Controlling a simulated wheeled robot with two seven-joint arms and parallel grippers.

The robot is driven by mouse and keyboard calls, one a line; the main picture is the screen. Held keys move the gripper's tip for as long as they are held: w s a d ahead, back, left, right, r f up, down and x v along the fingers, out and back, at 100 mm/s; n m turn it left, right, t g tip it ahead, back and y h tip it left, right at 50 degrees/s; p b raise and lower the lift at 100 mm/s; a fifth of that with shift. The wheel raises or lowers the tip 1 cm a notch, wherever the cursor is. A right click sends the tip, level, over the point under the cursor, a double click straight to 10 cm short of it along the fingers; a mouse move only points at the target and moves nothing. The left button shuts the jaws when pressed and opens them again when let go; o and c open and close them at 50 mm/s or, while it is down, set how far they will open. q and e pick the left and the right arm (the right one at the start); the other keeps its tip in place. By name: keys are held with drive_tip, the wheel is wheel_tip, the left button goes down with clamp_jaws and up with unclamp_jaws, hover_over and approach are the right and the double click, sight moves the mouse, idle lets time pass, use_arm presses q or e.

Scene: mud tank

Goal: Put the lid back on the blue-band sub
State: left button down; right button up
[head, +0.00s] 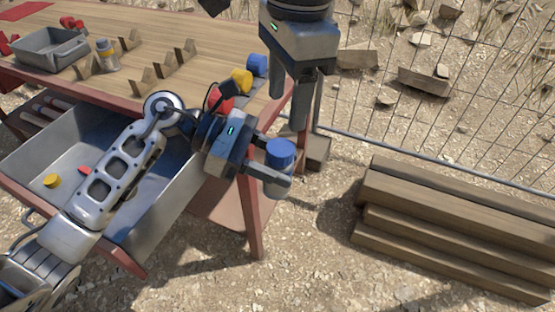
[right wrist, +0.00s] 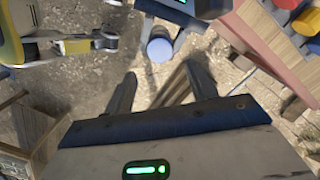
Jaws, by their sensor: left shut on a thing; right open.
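My left gripper (head: 268,160) is shut on a short grey cylinder with a blue top (head: 281,152), held upright in the air beyond the table's right corner. I cannot tell whether the blue part is a band or a lid. The blue top also shows in the right wrist view (right wrist: 160,49), ahead of the fingers. My right gripper (head: 292,105) is open and empty, above and behind the left one. Blue (head: 257,65), yellow (head: 241,82) and red (head: 220,98) round pieces stand along the table's right edge. A small yellow-banded cylinder (head: 106,56) stands farther left.
The wooden table (head: 190,28) holds a grey bin (head: 47,57) and several wooden cradles (head: 143,80). An open metal drawer (head: 185,215) below contains a yellow piece (head: 52,181) and a red piece (head: 85,170). Stacked timbers (head: 450,230) lie right, before a wire fence (head: 420,90).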

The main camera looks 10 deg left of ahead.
sight(281, 146)
drive_tip(key=f, duration=0.8)
drive_tip(key=shift+s+a, duration=0.2)
drive_tip(key=shift+a, duration=0.05)
drive_tip(key=c, duration=1)
drive_tip(key=o, duration=1.2)
drive_tip(key=shift+c, duration=0.2)
drive_tip(key=shift+r, duration=0.1)
